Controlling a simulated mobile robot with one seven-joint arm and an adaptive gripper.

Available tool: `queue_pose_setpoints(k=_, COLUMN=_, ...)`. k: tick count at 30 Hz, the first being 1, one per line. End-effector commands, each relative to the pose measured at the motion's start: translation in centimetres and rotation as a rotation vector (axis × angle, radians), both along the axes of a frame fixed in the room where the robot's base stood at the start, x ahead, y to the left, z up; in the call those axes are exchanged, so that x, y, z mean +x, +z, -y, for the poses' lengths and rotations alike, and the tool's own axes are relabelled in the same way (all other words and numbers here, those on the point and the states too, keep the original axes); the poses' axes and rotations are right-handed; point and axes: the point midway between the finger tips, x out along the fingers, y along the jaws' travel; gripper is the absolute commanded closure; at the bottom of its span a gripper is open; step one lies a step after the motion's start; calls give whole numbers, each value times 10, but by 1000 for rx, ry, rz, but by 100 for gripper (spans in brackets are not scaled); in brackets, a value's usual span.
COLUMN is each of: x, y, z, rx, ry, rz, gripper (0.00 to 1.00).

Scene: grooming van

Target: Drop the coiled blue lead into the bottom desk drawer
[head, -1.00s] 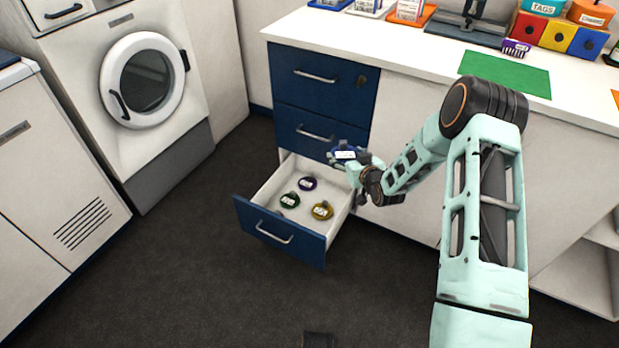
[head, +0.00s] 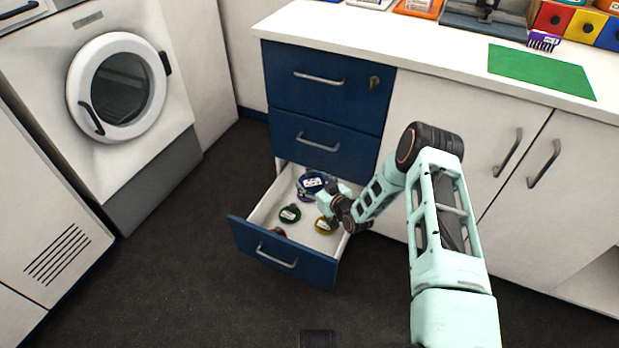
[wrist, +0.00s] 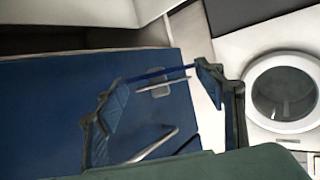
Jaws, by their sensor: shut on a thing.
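The coiled blue lead (head: 311,182) has a white label and is held in my gripper (head: 322,189) in the head view. It appears over the back part of the open bottom desk drawer (head: 284,252); its exact height is hard to tell. In the wrist view, my gripper's fingers (wrist: 158,92) stand apart with a thin blue edge of the lead (wrist: 155,73) between them. The bottom drawer is pulled out and has a blue front and white inside.
In the drawer lie a green coil (head: 289,213), a yellow coil (head: 326,225), a partly hidden red one (head: 278,231) and a purple one mostly hidden beneath the lead. Two shut blue drawers (head: 321,84) are above. A washer (head: 118,88) stands left; dark floor is clear.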

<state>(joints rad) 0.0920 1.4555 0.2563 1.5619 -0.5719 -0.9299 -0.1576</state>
Motion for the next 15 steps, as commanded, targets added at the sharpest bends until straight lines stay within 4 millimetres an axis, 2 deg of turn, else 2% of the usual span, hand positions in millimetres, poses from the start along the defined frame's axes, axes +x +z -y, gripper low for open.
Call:
queue_pose_setpoints(k=7, x=0, y=-14, z=0, rx=1, ry=0, rz=1, gripper=64)
queue_pose_setpoints(k=15, x=0, y=-46, z=0, rx=0, ry=0, rz=0, gripper=64)
